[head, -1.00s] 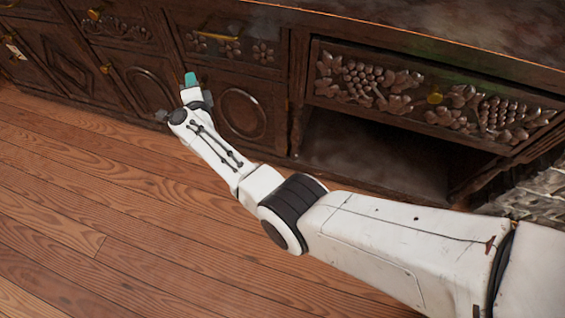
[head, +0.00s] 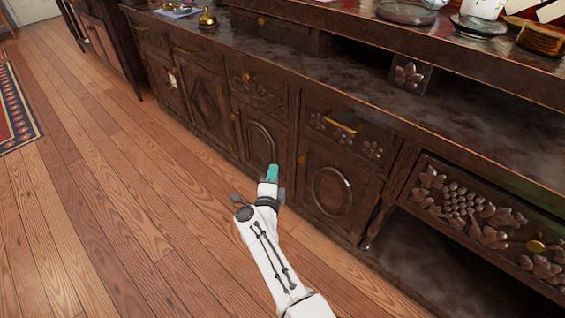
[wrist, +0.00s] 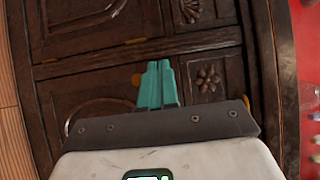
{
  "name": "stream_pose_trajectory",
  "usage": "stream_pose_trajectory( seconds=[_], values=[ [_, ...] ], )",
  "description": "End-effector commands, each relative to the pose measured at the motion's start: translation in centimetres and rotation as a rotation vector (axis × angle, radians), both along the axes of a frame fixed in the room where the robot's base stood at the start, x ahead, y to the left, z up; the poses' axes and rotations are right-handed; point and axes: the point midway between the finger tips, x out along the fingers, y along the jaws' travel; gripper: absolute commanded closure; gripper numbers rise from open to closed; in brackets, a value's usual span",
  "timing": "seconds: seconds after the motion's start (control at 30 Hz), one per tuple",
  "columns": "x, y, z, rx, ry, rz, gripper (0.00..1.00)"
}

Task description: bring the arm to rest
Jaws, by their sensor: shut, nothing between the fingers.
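My gripper (head: 273,173) has teal fingers and sits at the end of my white arm, low in front of the carved dark wooden cabinet (head: 330,190). In the wrist view my gripper (wrist: 157,72) shows its teal fingers together, with nothing between them. They point at the cabinet front, near a round brass knob. I cannot tell how far the fingertips are from the doors.
The cabinet top (head: 330,60) holds a brass bell (head: 207,18) and, at the right, dishes (head: 406,12) on a raised shelf. An open niche (head: 430,265) is at lower right. The wooden floor (head: 110,200) is clear at left; a patterned rug (head: 14,112) lies beyond.

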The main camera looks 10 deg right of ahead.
Motion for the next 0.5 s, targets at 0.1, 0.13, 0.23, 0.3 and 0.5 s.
stream_pose_trajectory(
  seconds=[0.1, 0.13, 0.23, 0.3, 0.5],
  values=[
    [-0.60, 0.79, 0.06, 0.000, 0.000, -0.001, 1.00],
    [-0.67, 0.88, 0.05, 0.000, 0.000, -0.001, 1.00],
    [-0.80, 1.06, 0.00, 0.001, 0.000, -0.001, 1.00],
    [-0.81, 1.08, -0.02, 0.001, 0.000, -0.001, 1.00],
    [-0.78, 0.31, 0.05, -0.068, -0.003, 0.089, 1.00]
  ],
)
